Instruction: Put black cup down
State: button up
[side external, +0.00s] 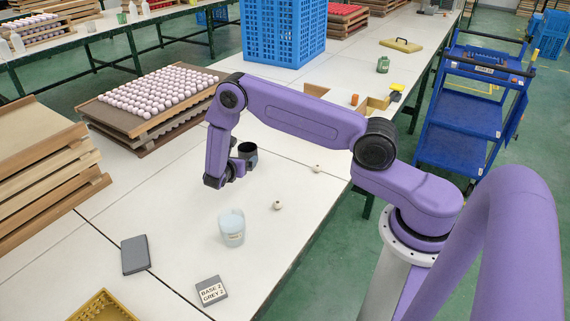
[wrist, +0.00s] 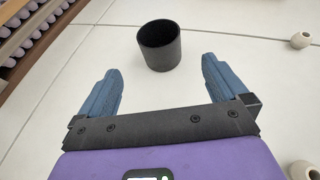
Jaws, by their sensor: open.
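The black cup (wrist: 160,50) stands upright on the white table (wrist: 225,30) in the wrist view, with its open mouth up. It also shows in the side view (side external: 248,150), just beyond my gripper. My gripper (wrist: 160,72) is open, with its two blue fingers apart. The cup is ahead of the fingertips and roughly centred between them. Nothing is held. In the side view my wrist and gripper (side external: 238,168) are low over the table and partly hide the cup's lower side.
A tray of pale round pieces (side external: 140,130) lies left of the cup. A translucent cup (side external: 232,228), a labelled grey box (side external: 211,291) and a dark grey box (side external: 135,255) are nearer the camera. Small round pots (side external: 277,205) stand to the right. A blue crate (side external: 283,62) stands behind.

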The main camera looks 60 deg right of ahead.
jog(key=s+a+r+m+g+y, duration=0.1)
jog(key=s+a+r+m+y, duration=0.15)
jog(key=s+a+r, duration=0.45)
jog(key=s+a+r+m+g+y, duration=0.1)
jog(key=s+a+r+m+y, duration=0.1)
jog(key=s+a+r+m, duration=0.45)
jog(key=s+a+r+g+y, duration=0.1)
jog(key=s+r+y, duration=0.3)
jog(key=s, duration=0.9)
jog(key=s+a+r+g+y, duration=0.1)
jog(key=s+r+y, duration=0.3)
jog(key=s, duration=1)
jog(key=shift+a+r+m+g, duration=0.3)
jog(key=shift+r+m+g, duration=0.1)
